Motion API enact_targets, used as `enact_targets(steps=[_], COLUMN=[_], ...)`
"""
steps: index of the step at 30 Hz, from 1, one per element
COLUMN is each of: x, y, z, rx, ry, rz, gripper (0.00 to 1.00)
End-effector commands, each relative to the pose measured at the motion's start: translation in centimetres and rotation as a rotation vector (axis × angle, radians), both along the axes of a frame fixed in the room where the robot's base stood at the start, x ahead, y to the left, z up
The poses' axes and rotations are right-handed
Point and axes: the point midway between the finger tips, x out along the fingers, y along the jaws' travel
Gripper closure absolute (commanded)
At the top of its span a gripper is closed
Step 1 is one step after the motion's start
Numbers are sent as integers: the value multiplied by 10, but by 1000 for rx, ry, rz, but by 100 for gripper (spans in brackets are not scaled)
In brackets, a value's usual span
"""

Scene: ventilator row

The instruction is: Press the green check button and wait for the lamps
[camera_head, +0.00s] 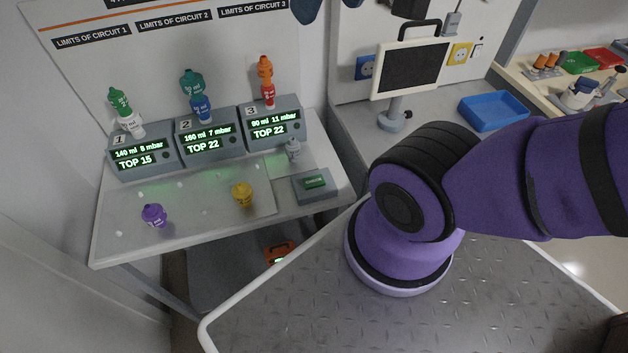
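The green check button (315,182) sits on a small grey box at the right end of the white table (120,247). Nothing touches it. Three grey ventilator units stand in a row at the back of the table: unit 1 (142,172), unit 2 (206,154) and unit 3 (276,142). Their displays glow green, reading TOP 15, TOP 22 and TOP 22. Each carries a stack of two coloured pieces on top. Small round dark spots show beside the displays; I cannot tell whether any are lit lamps. My gripper is out of view; only my purple arm shows.
A purple piece (154,215), a yellow piece (242,194) and a grey piece (293,149) stand on the table. A monitor (411,68) and a blue tray (493,111) are on the counter to the right. An orange item (279,252) lies below the table.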

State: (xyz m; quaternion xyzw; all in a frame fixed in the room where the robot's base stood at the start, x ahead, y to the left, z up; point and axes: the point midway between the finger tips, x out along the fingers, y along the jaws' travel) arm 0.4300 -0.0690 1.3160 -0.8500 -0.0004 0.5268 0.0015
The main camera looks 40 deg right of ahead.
Motion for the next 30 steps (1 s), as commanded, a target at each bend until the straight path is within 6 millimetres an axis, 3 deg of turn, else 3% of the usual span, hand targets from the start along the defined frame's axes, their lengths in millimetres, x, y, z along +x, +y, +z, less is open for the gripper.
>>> enact_targets(steps=[2,11,30], x=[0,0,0], y=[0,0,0], z=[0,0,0], rx=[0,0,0], ry=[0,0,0], rz=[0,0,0], gripper=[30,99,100])
